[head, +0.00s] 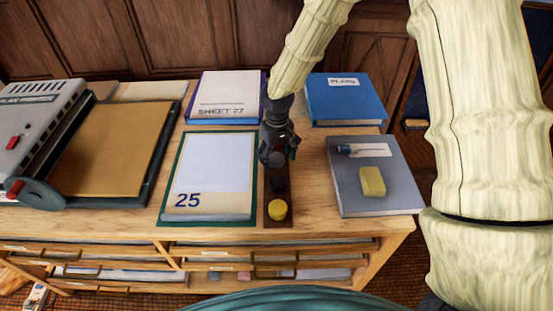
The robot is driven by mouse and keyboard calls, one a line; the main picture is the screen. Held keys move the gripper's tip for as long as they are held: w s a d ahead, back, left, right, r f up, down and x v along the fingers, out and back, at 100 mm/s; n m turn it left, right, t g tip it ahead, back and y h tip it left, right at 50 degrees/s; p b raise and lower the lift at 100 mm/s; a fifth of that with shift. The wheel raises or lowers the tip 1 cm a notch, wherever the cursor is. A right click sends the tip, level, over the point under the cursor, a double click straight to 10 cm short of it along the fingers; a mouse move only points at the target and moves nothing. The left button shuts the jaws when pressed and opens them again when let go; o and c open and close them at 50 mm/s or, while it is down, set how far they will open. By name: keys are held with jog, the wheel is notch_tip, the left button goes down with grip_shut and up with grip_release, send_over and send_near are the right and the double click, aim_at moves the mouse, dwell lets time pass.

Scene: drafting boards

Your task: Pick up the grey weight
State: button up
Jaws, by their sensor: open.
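A dark wooden strip (278,222) lies on the cabinet top with a row of round weights on it. The grey weight (277,159) is the farthest one visible, partly hidden by my gripper. A black weight (278,184) sits in the middle and a yellow weight (278,209) at the near end. My gripper (279,157) is open and points down at the grey weight, its fingers showing on either side. I cannot tell whether they touch it or how high they are.
A green-edged pad marked 25 (212,165) lies close on the left. A grey folder (400,190) with a yellow eraser (372,181) lies on the right. Behind are a white book marked SHEET 27 (228,90) and a blue book (345,102). A grey machine (35,110) stands far left.

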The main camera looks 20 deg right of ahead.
jog(key=shift+f, duration=0.55)
jog(key=c, duration=1.5)
jog(key=shift+r, duration=0.1)
